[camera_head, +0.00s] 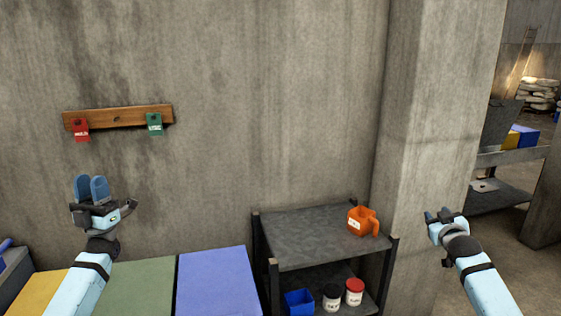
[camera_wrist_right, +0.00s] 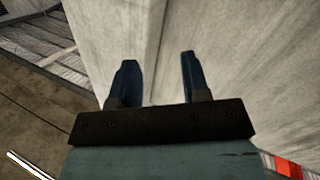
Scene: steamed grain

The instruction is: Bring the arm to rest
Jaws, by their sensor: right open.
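My left gripper (camera_head: 92,188) is raised at the left of the head view, in front of the concrete wall and above the coloured panels. Its two blue fingers point up and stand close together; whether they are fully shut I cannot tell. My right gripper (camera_head: 441,215) is at the right of the head view, in front of the concrete pillar. In the right wrist view its two blue fingers (camera_wrist_right: 156,80) stand apart with nothing between them, and bare concrete shows beyond.
A dark shelf (camera_head: 310,242) holds an orange jug (camera_head: 362,220) on top. A blue bin (camera_head: 299,302), black-and-white jar (camera_head: 332,297) and red-lidded jar (camera_head: 354,292) stand below. A wooden rack (camera_head: 118,117) with red (camera_head: 81,129) and green (camera_head: 154,124) tags hangs on the wall.

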